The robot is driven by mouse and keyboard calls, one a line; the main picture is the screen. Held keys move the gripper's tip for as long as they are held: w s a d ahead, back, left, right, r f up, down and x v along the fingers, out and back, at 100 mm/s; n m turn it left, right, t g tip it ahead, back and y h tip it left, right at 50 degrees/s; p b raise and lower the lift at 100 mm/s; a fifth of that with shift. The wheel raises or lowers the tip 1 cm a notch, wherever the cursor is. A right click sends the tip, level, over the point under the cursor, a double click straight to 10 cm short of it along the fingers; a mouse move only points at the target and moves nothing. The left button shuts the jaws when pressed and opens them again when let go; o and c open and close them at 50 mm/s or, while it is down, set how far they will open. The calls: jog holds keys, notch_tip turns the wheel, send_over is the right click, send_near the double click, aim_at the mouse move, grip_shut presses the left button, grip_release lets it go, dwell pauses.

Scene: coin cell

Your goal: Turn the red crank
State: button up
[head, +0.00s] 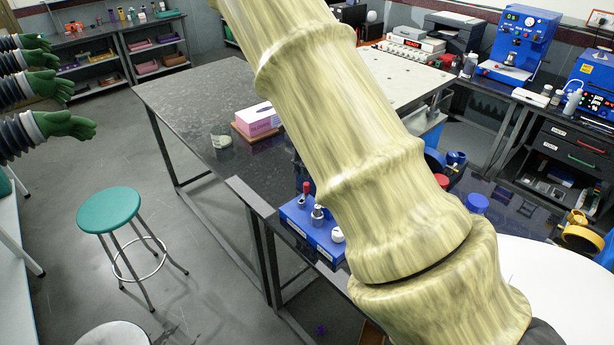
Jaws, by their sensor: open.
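I cannot make out a red crank for certain. A small red upright piece (306,188) stands on a blue holder (302,222) on the dark bench, just left of my arm. A red round piece (441,181) shows just right of my arm, near blue parts, and is partly hidden. My arm, in a yellow-green streaked cover, crosses the middle of the head view from top to bottom right. It hides much of the bench. My gripper is not in view.
The dark bench (190,98) has bare room at its left, near a pink box (258,118). A teal stool (109,209) stands on the floor at left. Blue machines (522,44) stand on a counter at right. Green gloves (65,125) reach in from the left edge.

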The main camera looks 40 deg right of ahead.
notch_tip(320, 180, up, 3)
dwell(0.3)
jog(key=shift+f, duration=0.1)
dwell(0.3)
